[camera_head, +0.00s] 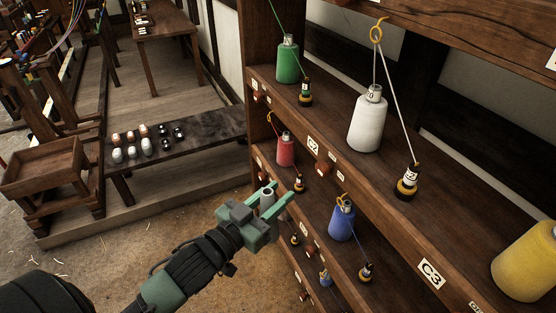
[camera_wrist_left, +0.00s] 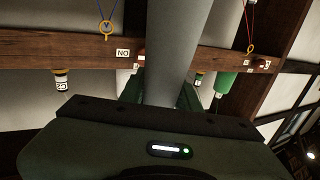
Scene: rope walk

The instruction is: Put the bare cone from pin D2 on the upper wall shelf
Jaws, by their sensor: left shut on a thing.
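My left gripper (camera_head: 277,194) reaches in from the lower left in the head view, in front of the rack. It is shut on a bare grey cone (camera_head: 267,199), which carries no thread. In the left wrist view the cone (camera_wrist_left: 178,45) stands up large between the fingers and hides part of the rack behind it. The cone appears held clear of the shelves. My right gripper is in neither view. I cannot make out pin D2's label, nor tell which surface is the upper wall shelf.
The wooden rack (camera_head: 430,262) fills the right, with green (camera_head: 287,63), white (camera_head: 367,122), red (camera_head: 285,151), blue (camera_head: 341,222) and yellow (camera_head: 527,262) thread cones. A low bench (camera_head: 210,131) with small spools stands left. Open floor lies beside my arm.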

